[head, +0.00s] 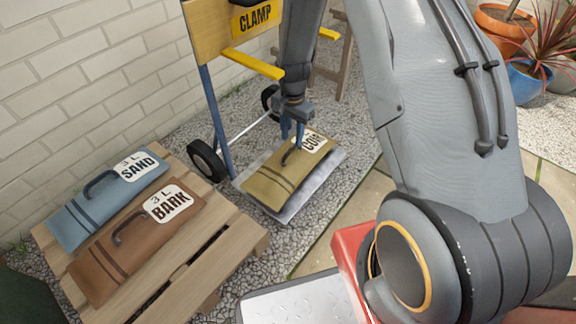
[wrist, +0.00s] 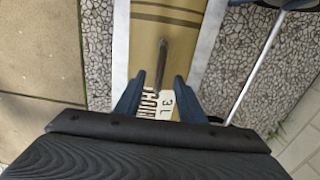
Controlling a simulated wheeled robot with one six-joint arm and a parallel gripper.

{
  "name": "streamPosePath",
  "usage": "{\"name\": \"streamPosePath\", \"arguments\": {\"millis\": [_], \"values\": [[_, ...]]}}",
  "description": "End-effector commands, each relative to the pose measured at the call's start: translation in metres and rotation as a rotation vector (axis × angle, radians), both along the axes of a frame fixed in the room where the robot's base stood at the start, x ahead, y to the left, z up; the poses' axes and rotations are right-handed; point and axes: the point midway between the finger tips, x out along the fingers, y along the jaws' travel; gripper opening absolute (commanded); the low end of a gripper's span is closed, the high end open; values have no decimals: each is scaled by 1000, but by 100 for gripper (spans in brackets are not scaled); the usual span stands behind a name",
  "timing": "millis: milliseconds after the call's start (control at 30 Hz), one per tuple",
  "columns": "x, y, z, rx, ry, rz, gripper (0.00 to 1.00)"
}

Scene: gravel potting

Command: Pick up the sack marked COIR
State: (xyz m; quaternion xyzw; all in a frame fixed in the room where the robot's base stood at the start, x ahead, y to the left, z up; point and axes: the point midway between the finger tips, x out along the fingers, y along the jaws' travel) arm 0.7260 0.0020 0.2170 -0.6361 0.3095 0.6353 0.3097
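The COIR sack (head: 272,182) is olive-yellow with dark stripes, a white label and a dark handle (head: 291,153). It lies flat on the grey metal toe plate (head: 325,178) of a hand truck. My gripper (head: 292,137) points down over the sack at its handle. In the wrist view the sack (wrist: 185,42) runs away from my gripper (wrist: 157,88). The two blue fingers are apart, with the handle (wrist: 162,62) between them and gaps on both sides. The label (wrist: 160,103) is partly hidden by my gripper. I cannot tell how far the fingertips are above the sack.
A blue SAND sack (head: 75,217) and a brown BARK sack (head: 115,265) lie on a wooden pallet (head: 235,245) at the left. The hand truck's yellow CLAMP board (head: 222,45) stands behind the COIR sack, near a brick wall (head: 90,100). Potted plants (head: 505,25) stand at the upper right.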

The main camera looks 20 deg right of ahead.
Motion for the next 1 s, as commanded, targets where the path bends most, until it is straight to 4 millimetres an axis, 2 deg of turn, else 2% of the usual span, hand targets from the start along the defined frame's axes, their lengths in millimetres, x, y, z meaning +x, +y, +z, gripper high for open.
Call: {"name": "streamPosePath", "arguments": {"millis": [100,367,700,1000], "values": [[0,0,-16,0,3,0,36],[0,0,-30,0,1,0,36],[2,0,-68,1,2,1,36],[1,0,-71,1,0,1,36]]}}
